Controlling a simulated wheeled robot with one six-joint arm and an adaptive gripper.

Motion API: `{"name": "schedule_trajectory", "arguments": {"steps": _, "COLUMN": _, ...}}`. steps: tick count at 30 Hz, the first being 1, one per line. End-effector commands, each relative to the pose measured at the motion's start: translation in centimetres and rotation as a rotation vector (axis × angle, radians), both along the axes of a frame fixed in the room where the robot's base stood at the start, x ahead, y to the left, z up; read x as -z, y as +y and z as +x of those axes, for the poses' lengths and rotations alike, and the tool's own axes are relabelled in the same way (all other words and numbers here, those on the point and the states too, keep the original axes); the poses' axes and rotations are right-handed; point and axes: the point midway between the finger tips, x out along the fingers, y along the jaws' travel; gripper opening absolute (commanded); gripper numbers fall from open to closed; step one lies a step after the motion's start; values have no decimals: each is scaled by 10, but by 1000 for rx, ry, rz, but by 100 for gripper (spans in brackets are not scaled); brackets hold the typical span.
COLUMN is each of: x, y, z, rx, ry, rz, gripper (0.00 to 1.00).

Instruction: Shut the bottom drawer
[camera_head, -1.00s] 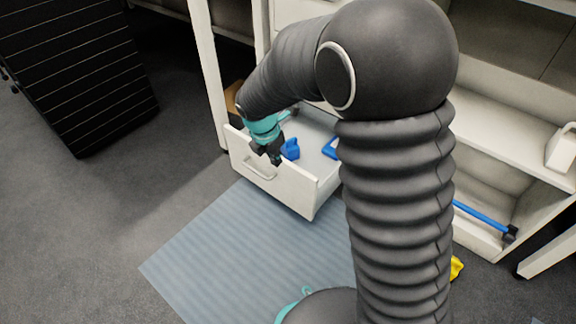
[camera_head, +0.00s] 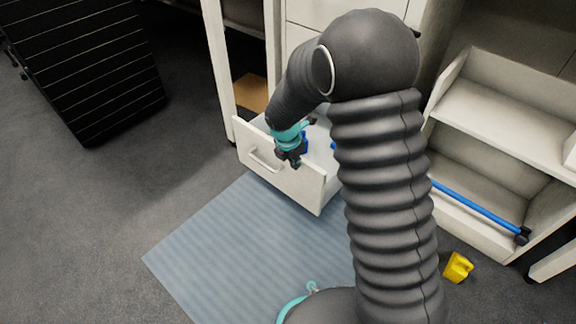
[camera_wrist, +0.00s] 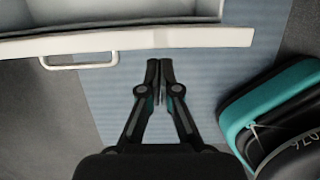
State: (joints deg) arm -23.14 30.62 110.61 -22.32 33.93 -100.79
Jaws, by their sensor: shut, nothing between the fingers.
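The bottom drawer (camera_head: 309,190) is white and stands pulled out of the white cabinet, with a bar handle (camera_head: 264,161) on its front. Blue things lie inside it, mostly hidden behind my arm. In the wrist view the drawer front's top edge (camera_wrist: 190,38) crosses the upper picture, with the handle (camera_wrist: 80,62) at left. My gripper (camera_head: 290,160) is shut and empty by the drawer front in the head view. In the wrist view its fingertips (camera_wrist: 160,65) point toward the drawer front, just short of it in the picture. I cannot tell whether they touch it.
A blue-grey mat (camera_head: 235,250) covers the floor before the drawer. A yellow object (camera_head: 458,267) lies on the floor at right. White shelving (camera_head: 490,110) stands at right, with a blue bar (camera_head: 475,208) low down. A black slatted unit (camera_head: 85,70) stands at left.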

Motion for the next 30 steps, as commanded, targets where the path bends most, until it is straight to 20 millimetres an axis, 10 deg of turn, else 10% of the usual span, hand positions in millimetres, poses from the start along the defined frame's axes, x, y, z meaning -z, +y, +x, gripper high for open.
{"name": "schedule_trajectory", "arguments": {"steps": 20, "x": -3, "y": -10, "z": 12, "rx": 1, "ry": 0, "rz": -1, "gripper": 0}}
{"name": "schedule_trajectory", "arguments": {"steps": 30, "x": -6, "y": -51, "z": 63, "rx": 6, "ry": 1, "rz": -1, "gripper": 0}}
